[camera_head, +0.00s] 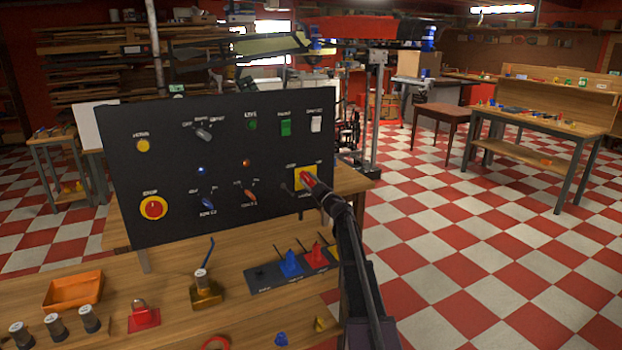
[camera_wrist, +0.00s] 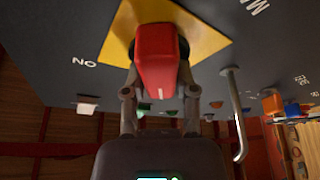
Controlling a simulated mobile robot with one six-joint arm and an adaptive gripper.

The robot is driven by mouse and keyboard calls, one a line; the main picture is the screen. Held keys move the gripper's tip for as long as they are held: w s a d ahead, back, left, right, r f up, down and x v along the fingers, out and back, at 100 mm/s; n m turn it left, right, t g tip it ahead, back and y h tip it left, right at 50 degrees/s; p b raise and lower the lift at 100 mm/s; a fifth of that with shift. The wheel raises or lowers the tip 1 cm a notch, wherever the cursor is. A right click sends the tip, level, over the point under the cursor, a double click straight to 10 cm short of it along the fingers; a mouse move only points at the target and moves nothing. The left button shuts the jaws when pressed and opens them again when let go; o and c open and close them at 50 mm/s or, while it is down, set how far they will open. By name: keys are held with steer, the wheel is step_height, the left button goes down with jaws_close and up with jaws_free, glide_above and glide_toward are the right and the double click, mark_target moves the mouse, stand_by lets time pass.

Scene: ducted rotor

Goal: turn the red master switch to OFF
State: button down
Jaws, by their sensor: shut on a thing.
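The red master switch (camera_head: 308,179) sits on a yellow square plate (camera_head: 299,172) at the lower right of the black panel. In the wrist view its red handle (camera_wrist: 155,58) stands out from the yellow plate (camera_wrist: 196,30), with lettering beside it that looks upside down, likely ON. My gripper (camera_head: 318,187) reaches the switch from the lower right. In the wrist view my gripper (camera_wrist: 160,95) has one finger on each side of the handle and is shut on it. Small labels near the plate in the head view are too blurred to read.
The black panel (camera_head: 120,215) carries other knobs, a red STOP button (camera_head: 153,207) and green and white rockers. A bent grey rod (camera_wrist: 236,115) stands close to the right of my gripper. Below, the wooden bench (camera_head: 190,325) holds an orange tray (camera_head: 73,291) and blue and red levers.

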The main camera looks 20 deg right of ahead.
steer(key=shift+n+g+y, duration=0.3)
steer(key=shift+n, duration=0.8)
steer(key=shift+f, duration=0.1)
steer(key=shift+c, duration=2)
jaws_free()
steer(key=shift+p, duration=0.35)
